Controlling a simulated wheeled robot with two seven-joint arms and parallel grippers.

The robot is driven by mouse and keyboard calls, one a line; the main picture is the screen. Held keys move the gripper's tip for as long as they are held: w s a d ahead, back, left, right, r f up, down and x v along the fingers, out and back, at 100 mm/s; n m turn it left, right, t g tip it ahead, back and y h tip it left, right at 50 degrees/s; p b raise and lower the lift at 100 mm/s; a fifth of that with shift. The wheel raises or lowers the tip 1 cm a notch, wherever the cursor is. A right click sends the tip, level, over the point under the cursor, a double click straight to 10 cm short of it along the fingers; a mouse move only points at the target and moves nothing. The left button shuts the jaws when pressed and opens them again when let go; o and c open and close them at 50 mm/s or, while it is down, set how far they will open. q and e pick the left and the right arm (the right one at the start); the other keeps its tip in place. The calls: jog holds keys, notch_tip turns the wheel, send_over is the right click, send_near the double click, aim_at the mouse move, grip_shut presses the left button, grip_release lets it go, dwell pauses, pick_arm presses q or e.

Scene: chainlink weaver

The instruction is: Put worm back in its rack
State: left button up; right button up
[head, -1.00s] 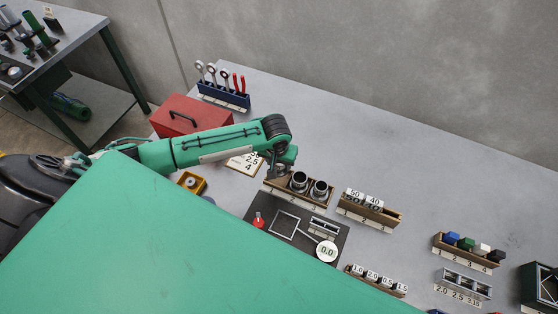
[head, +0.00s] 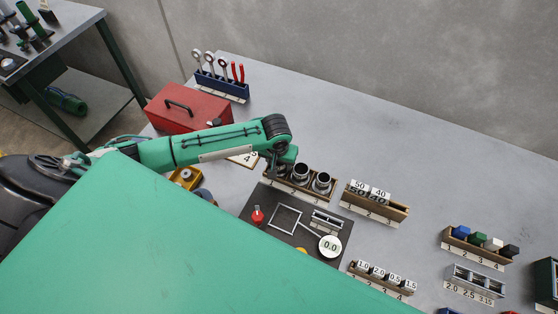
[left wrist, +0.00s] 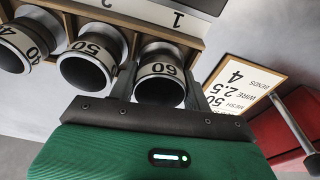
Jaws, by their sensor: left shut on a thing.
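The worm marked 60 (left wrist: 162,75) is a dark hollow cylinder with a white numbered band. It shows in the left wrist view between my left gripper's fingers (left wrist: 158,98), which are shut on it. It stands at the end of the wooden rack (left wrist: 115,18), by number 1, in line with the worms marked 50 (left wrist: 88,66) and 40 (left wrist: 22,45). Whether its base is seated is hidden. In the head view my left gripper (head: 279,168) is at the left end of this rack (head: 318,201) and covers the 60 worm. My right gripper is not in view.
A card reading mesh 50, wire 2.5, bends 4 (left wrist: 240,85) lies beside the rack. A red toolbox (head: 185,108) and tool holder (head: 222,88) stand behind. A dark mat (head: 262,229) with a dial lies in front. Another rack with number plates (head: 375,202) stands to the right.

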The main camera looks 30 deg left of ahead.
pick_arm(q)
jog(key=o, duration=1.2)
jog(key=r+b, duration=0.1)
jog(key=r, duration=0.3)
jog(key=s+r+b, duration=0.1)
jog(key=r, duration=0.4)
jog(key=s+r+b, duration=0.1)
jog(key=r, duration=0.3)
jog(key=shift+r, duration=0.35)
jog(key=shift+d, duration=0.1)
